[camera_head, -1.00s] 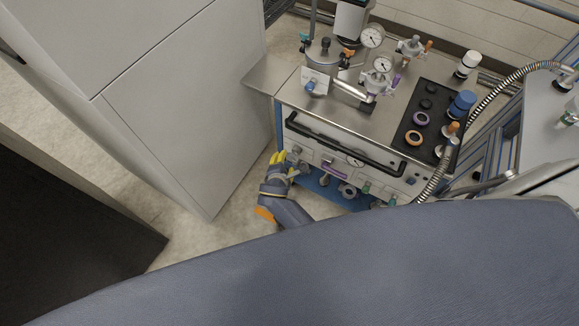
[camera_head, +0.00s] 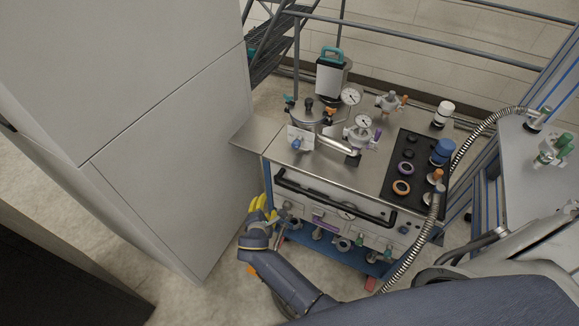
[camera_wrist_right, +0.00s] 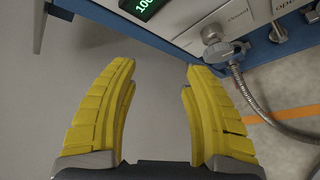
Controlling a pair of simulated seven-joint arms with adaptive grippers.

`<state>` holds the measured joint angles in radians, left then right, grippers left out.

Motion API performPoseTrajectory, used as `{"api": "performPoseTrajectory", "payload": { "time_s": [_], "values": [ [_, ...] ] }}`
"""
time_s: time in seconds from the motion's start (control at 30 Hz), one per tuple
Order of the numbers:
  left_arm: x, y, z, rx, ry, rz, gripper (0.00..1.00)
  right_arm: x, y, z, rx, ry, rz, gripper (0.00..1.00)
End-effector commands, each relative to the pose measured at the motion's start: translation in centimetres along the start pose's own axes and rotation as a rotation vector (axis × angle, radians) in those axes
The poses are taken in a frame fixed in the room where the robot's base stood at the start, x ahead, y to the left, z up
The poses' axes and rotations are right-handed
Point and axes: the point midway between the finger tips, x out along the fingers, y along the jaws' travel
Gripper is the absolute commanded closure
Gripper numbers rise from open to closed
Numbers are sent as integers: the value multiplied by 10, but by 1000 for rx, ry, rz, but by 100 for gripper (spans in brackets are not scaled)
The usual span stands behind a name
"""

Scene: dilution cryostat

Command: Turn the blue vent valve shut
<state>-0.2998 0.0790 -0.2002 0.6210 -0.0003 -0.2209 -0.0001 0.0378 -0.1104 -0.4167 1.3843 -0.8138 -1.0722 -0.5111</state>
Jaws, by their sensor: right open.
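A small blue knob (camera_head: 296,143) sits at the white plate on the left of the steel cart top. A larger blue knob or cap (camera_head: 442,152) stands at the right edge of the black panel. I cannot read which one is the vent valve. My right gripper (camera_head: 262,208), with yellow fingers, is low at the cart's front left corner, below and left of both. In the right wrist view the gripper (camera_wrist_right: 160,66) is open with nothing between its fingers. Neither blue knob shows in that view. My left gripper is out of view.
The cart (camera_head: 345,195) has a black front rail and several low valves. A grey valve with a metal hose (camera_wrist_right: 217,50) is ahead and right in the wrist view.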

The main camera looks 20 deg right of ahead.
Motion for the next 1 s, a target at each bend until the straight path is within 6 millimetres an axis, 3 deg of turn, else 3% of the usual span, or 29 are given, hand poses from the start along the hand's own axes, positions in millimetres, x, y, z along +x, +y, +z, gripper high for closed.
{"api": "performPoseTrajectory", "payload": {
  "time_s": [0.03, 0.1, 0.3, 0.5, 0.63, 0.77, 1.0],
  "values": [
    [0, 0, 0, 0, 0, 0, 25, -8, 27, 9, -98, -57, 38, 52],
    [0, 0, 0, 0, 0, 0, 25, -20, 55, 26, -257, -155, 67, 52],
    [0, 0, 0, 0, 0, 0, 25, -62, 108, 76, -669, -444, 42, 52],
    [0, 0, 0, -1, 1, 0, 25, -86, 119, 108, -925, -613, -68, 52],
    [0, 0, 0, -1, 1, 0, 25, -89, 118, 115, -996, -641, -110, 52],
    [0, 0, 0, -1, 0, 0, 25, -83, 120, 119, -1014, -642, -117, 52],
    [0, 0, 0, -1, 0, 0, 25, -54, 127, 139, -1014, -643, -117, 52]
  ]
}}
